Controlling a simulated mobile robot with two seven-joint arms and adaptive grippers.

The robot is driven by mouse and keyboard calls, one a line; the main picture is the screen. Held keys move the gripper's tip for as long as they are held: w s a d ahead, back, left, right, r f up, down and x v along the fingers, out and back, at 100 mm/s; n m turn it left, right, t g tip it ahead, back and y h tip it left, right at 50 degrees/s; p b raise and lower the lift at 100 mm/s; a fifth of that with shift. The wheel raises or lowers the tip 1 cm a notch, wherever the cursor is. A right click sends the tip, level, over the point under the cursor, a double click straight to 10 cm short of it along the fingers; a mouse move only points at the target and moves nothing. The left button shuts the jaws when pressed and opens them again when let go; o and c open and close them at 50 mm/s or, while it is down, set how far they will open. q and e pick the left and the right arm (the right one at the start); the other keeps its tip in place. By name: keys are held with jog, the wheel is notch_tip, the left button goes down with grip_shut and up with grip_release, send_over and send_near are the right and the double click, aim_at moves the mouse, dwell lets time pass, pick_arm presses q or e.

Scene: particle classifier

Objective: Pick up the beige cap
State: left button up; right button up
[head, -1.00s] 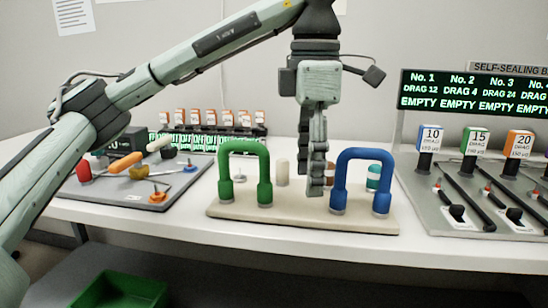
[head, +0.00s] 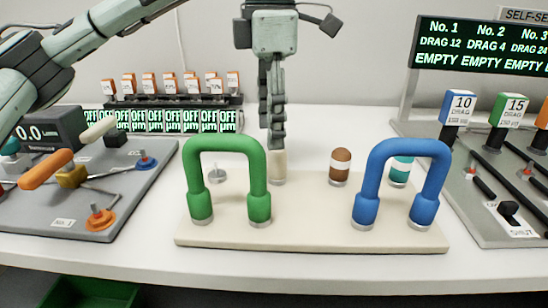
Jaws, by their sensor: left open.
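The beige cap (head: 279,172) is a small upright cylinder on the cream board (head: 310,233), towards its back, between the green handle (head: 259,180) and a brown cap (head: 340,167). My left gripper (head: 276,143) points straight down in line with the beige cap, and its fingers cover the cap's upper part. The gripper is open, seen nearly edge-on, so the gap between its fingers hardly shows. I cannot tell whether the fingers touch the cap. My right gripper is not in view.
The blue handle (head: 375,180) stands at the board's right, with a teal cap (head: 399,173) behind it. A grey panel (head: 140,205) with coloured knobs lies to the left. A sloped panel (head: 460,195) with sliders lies to the right. The table front is clear.

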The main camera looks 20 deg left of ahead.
aim_at(277, 158)
pick_arm(q)
jog(key=f, duration=0.4)
jog(key=d+f, duration=0.1)
jog(key=f, duration=0.1)
jog(key=shift+s, duration=0.1)
jog(key=shift+c, duration=0.5)
jog(key=c, duration=1)
